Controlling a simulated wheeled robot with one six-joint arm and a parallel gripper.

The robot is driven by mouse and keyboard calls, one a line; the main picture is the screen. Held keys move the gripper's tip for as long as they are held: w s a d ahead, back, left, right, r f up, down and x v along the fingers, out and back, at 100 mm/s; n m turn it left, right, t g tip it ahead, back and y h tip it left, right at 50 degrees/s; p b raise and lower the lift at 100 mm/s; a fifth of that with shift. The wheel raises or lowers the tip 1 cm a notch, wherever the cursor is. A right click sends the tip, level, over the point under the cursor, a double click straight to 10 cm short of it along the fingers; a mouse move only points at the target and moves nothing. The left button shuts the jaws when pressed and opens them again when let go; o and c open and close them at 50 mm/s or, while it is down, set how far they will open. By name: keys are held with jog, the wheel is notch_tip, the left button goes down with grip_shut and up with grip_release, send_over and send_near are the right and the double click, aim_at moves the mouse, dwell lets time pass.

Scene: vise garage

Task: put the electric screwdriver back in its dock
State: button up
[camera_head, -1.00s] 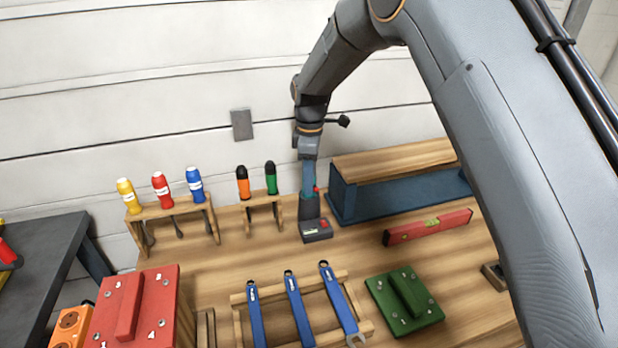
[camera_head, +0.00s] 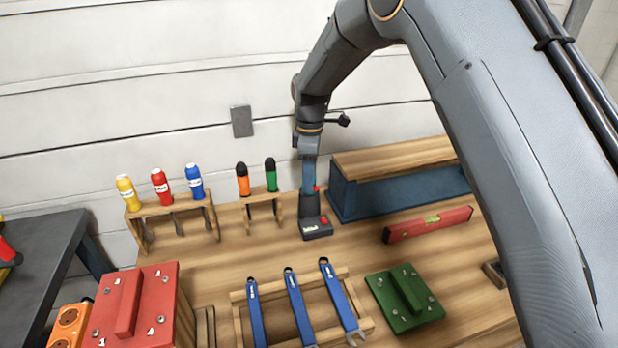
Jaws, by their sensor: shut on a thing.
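The electric screwdriver (camera_head: 309,178) is upright below my gripper (camera_head: 309,160), with a blue part and a small red spot on its right side. My gripper points down and is shut on it; its fingers are small and hard to make out here. The dark grey dock (camera_head: 316,231), with a red button and a pale label, stands on the wooden bench directly below. The screwdriver's lower part meets or overlaps the dock in this view; I cannot tell whether it is fully seated.
A rack of hand screwdrivers (camera_head: 153,209) and a smaller rack (camera_head: 249,203) stand left of the dock. Blue wrenches (camera_head: 297,308) and a green block (camera_head: 404,315) lie in front.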

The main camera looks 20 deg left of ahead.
jog(key=shift+f, duration=0.1)
dwell(0.3)
jog(key=o, duration=1.5)
jog(key=shift+c, duration=0.2)
jog(key=shift+r+p, duration=1.45)
jog(key=shift+r, duration=2.1)
